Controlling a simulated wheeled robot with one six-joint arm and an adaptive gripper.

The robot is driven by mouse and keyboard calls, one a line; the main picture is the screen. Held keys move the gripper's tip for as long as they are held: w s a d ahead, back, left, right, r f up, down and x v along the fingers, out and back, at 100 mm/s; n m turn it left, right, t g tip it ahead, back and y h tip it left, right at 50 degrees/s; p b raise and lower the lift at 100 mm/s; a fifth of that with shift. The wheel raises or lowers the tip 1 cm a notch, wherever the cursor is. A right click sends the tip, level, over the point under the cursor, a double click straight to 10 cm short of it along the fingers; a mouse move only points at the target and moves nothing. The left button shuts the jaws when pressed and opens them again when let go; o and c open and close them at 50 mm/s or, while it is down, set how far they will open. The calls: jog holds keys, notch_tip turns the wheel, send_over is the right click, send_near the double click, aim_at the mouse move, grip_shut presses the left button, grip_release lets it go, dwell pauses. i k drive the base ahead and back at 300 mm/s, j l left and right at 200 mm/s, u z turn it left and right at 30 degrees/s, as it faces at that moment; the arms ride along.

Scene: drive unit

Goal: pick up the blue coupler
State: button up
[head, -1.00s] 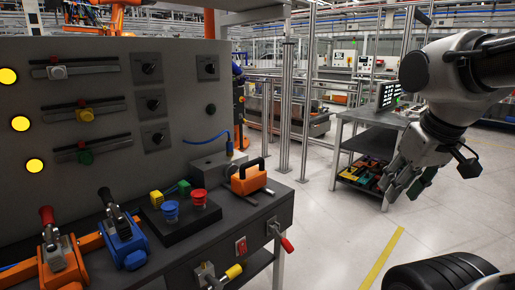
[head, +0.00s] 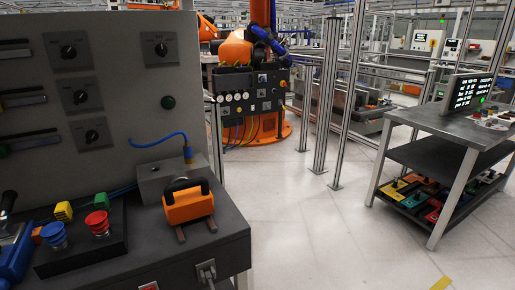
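A thin blue hose (head: 158,137) comes out of the grey panel and ends in a small upright blue fitting (head: 188,154), which looks like the blue coupler. The fitting sits on top of a grey block (head: 156,177) on the dark bench, just behind an orange handled tool. I cannot tell how it is joined to the block. My gripper is not in this view, so its state and what it holds do not show.
The orange tool (head: 188,204) with a black handle stands in front of the block. Red (head: 97,223) and blue (head: 53,234) push buttons are to its left. The grey panel (head: 110,60) rises behind. A shelved table (head: 455,127) stands at right, with clear floor between.

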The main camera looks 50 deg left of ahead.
aim_at(188, 150)
jog(key=i+l, duration=0.1)
jog(key=i, duration=0.3)
jog(key=i+l+z, duration=0.1)
jog(key=i, duration=0.3)
jog(key=i+u, duration=0.6)
jog(key=u, duration=0.15)
jog(key=i+u, duration=0.55)
jog(key=u, duration=0.35)
jog(key=i+j+u, duration=0.1)
jog(key=u, duration=0.35)
jog(key=i+u, duration=0.2)
jog(key=u, duration=0.3)
jog(key=i+l+u, duration=0.15)
jog(key=u, duration=0.35)
jog(key=i+l+u, duration=0.1)
jog(key=u, duration=0.4)
jog(key=i+l+u, duration=0.2)
jog(key=u, duration=0.15)
jog(key=i+l+u, duration=0.35)
jog(key=k+j, duration=0.05)
jog(key=k, duration=0.05)
